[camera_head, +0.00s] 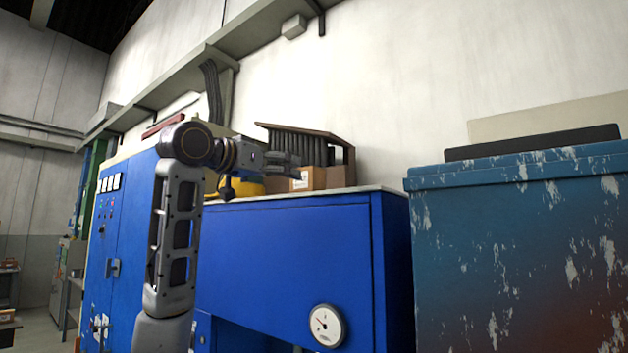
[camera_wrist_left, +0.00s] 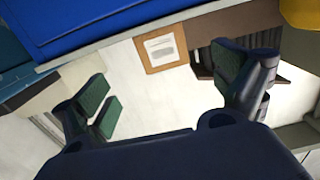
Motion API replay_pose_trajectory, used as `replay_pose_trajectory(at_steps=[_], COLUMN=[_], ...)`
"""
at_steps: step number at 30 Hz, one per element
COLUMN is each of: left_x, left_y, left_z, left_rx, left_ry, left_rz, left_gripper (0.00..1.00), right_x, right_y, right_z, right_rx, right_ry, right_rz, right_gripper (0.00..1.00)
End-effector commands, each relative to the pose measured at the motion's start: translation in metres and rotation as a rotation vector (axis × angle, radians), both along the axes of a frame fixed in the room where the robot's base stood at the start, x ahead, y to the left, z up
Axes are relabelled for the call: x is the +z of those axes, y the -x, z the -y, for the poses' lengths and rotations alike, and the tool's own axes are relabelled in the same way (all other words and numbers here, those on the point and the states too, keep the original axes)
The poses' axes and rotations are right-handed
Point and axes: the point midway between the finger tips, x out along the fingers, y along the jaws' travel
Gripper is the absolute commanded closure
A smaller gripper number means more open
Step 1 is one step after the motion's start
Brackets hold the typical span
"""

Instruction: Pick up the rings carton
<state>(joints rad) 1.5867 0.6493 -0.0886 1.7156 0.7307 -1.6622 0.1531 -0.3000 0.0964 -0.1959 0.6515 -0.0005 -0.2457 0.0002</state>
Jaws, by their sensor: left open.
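A brown cardboard carton with a white label (camera_head: 301,180) stands on top of the blue cabinet, near its front edge. I cannot read the label to tell whether it is the rings carton. It also shows in the left wrist view (camera_wrist_left: 162,48), seen upside down. My left gripper (camera_head: 288,160) is at the carton's height or slightly above in the head view. In the left wrist view the left gripper (camera_wrist_left: 163,82) is open and empty, its green-padded fingers wide apart with the carton in line beyond the gap. My right gripper is not in view.
The blue cabinet (camera_head: 290,250) has a pale top. Beside the labelled carton are a yellow object (camera_head: 243,187), partly behind my arm, and another brown carton (camera_head: 337,177). A slatted rack (camera_head: 310,145) stands behind. A worn blue-green box (camera_head: 515,250) is at the right.

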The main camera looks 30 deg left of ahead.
Motion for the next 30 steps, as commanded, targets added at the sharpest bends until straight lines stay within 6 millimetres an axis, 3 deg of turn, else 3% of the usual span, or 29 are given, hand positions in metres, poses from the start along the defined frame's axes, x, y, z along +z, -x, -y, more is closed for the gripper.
replay_pose_trajectory(at_steps=[5, 17, 23, 30], left_x=[0.020, 0.022, 0.022, 0.023], left_y=[0.015, 0.016, 0.006, -0.024], left_z=[-0.006, -0.006, -0.005, -0.003], left_rx=[-0.001, -0.001, -0.002, -0.003], left_ry=[0.012, 0.013, 0.013, 0.014], left_rz=[0.022, 0.025, 0.025, 0.023], left_gripper=[0.04, 0.04, 0.04, 0.04], right_x=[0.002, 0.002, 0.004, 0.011], right_y=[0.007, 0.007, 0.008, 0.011], right_z=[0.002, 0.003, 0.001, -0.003], right_rx=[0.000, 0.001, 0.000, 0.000], right_ry=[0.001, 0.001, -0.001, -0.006], right_rz=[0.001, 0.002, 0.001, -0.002], right_gripper=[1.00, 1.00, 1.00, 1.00])
